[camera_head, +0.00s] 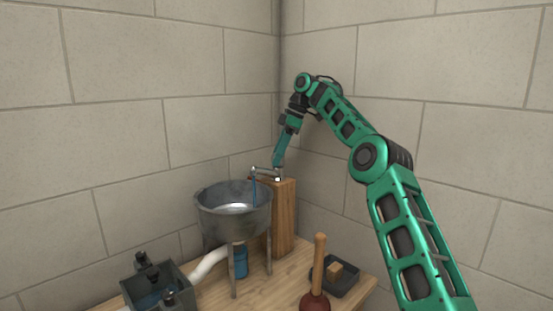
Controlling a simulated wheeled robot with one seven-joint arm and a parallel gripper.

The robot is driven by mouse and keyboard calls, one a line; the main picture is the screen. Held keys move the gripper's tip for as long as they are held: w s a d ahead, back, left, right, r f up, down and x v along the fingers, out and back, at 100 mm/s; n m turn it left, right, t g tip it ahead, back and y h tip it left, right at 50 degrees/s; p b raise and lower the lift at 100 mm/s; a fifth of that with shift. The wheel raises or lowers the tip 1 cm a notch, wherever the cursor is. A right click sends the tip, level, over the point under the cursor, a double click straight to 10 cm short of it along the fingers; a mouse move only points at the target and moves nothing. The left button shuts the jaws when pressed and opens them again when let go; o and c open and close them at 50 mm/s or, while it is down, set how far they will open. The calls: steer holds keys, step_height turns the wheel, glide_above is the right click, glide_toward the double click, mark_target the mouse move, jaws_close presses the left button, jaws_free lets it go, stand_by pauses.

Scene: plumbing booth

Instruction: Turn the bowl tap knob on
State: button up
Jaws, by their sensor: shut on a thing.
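The metal bowl (234,200) stands on legs on a wooden table. The tap (263,171) sits on top of a wooden post at the bowl's right rear, with its spout reaching left over the bowl. A thin blue stream (254,191) runs down from the spout into the bowl. My gripper (278,168) comes down from above and is shut at the tap's right end, on its knob. The fingers cover most of the knob, so its turn angle is hard to see.
The wooden post (284,219) stands behind the bowl. A plunger (318,270) and a dark tray (341,278) are at the right front. A grey box (171,284) with dark fittings is at the left front. A white pipe (209,264) runs below the bowl. Block walls close the corner.

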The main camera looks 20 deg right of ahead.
steer(key=shift+o, duration=0.3)
steer(key=shift+w+d+r, duration=0.15)
steer(key=shift+w+r, duration=0.05)
steer(key=shift+r, duration=0.05)
steer(key=o, duration=0.9)
steer(key=shift+w+f, duration=0.1)
steer(key=shift+s+f, duration=0.1)
steer(key=shift+s, duration=0.1)
